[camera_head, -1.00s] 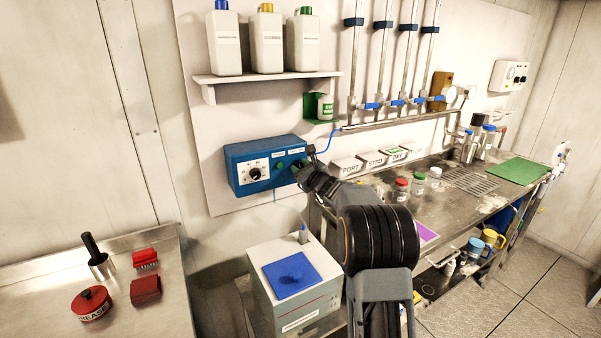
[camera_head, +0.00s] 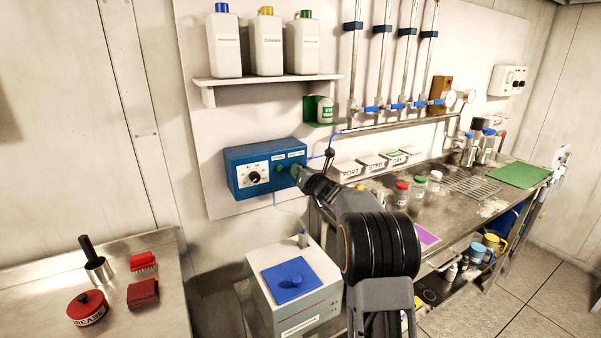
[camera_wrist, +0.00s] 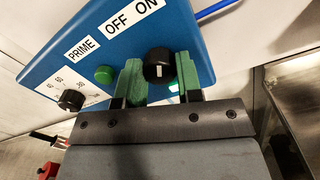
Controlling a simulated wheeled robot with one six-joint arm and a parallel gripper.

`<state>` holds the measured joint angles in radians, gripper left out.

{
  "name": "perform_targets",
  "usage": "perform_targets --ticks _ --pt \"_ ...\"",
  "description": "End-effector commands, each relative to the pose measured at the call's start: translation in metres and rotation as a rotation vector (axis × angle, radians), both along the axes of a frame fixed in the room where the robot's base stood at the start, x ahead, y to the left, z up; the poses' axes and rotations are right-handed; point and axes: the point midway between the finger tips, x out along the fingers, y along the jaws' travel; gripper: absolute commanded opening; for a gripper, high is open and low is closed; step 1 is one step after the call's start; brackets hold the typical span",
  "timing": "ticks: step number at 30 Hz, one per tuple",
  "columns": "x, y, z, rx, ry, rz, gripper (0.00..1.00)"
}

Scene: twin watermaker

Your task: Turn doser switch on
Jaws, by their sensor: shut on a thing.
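The doser is a blue box (camera_head: 262,168) on the wall in the head view. Its face (camera_wrist: 150,35) fills the top of the wrist view, with the labels PRIME, OFF and ON. The black doser switch (camera_wrist: 158,66) is a round knob with a short white mark, between the two green fingers. My gripper (camera_wrist: 160,78) is shut on this knob; it also shows at the box's right end in the head view (camera_head: 298,171). My gripper hides the switch in the head view.
A green button (camera_wrist: 105,74) and a black dial (camera_wrist: 72,101) sit left of the switch. A blue tube (camera_wrist: 212,9) leaves the box. A shelf with bottles (camera_head: 268,77) is above.

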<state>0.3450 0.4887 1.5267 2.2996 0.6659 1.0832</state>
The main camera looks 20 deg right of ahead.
Motion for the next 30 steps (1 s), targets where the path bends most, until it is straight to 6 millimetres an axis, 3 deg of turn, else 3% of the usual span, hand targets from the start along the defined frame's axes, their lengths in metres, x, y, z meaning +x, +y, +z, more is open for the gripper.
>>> perform_targets --ticks 18,19,27,30 --pt "0.0000 0.0001 -0.0008 0.040 0.006 0.000 0.10" --pt "0.0000 0.0001 -0.0008 0.040 0.006 0.000 0.34" --pt "0.0000 0.0001 -0.0005 0.039 0.005 0.000 0.59" --pt "0.0000 0.0000 -0.0003 0.039 0.005 0.000 0.59"
